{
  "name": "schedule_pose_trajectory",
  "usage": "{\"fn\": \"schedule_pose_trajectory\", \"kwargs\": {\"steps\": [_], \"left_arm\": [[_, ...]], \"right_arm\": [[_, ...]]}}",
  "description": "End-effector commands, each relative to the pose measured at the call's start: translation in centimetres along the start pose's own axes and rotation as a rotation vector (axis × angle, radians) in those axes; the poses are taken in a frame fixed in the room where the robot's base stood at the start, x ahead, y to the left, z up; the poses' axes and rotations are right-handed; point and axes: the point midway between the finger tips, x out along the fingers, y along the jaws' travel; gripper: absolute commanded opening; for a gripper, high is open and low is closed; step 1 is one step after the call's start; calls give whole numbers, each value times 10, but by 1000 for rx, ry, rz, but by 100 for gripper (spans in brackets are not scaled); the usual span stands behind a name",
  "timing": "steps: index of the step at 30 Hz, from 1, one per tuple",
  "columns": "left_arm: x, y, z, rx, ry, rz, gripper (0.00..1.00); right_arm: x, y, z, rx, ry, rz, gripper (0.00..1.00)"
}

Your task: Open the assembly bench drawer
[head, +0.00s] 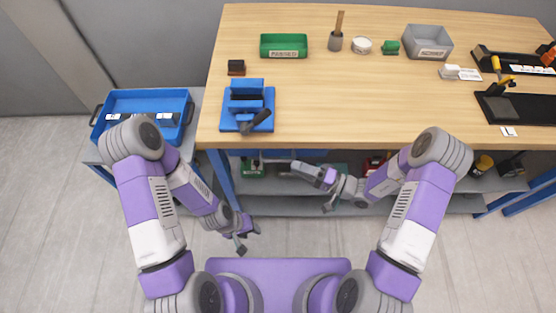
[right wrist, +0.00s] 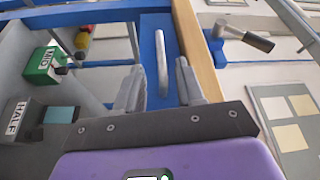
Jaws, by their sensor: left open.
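The blue drawer front (right wrist: 183,42) sits just under the wooden bench top's edge in the right wrist view, and appears closed. Its silver bar handle (right wrist: 161,60) runs up the picture. My right gripper (right wrist: 158,72) is open, with one grey finger on each side of the handle's near end. Contact cannot be told. In the head view my right gripper (head: 298,168) is at the bench's front edge, where it partly hides the handle area. My left gripper (head: 249,240) is open and empty, low over the floor in front of the bench.
The bench top (head: 330,110) overhangs the drawer and a lower shelf. A blue vise (head: 247,105) stands above, its lever (right wrist: 245,35) near the edge. Bins, including a green one (right wrist: 45,65), stand on the shelf. A blue tray (head: 150,100) is at left.

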Motion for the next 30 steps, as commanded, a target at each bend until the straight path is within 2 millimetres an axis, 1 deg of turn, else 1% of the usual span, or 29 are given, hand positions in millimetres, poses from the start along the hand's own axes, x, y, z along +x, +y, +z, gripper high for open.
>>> {"fn": "schedule_pose_trajectory", "kwargs": {"steps": [4,9,13,18,25,26,30], "left_arm": [[3,-1,0,0,0,0,43],[6,-2,0,0,0,0,43],[8,-3,0,0,0,0,43],[9,-3,0,0,0,0,43],[9,-3,0,0,0,0,43],[9,-3,0,0,0,0,43],[9,-3,0,0,0,0,43]], "right_arm": [[18,-1,-1,-7,4,-7,38],[46,0,0,-6,1,-6,38],[63,0,0,-5,2,-6,38],[73,-1,-1,-4,3,-4,38],[74,-1,-1,-4,3,-3,38],[74,-1,-1,-4,3,-3,37],[73,-1,-1,-4,3,-3,15]]}}
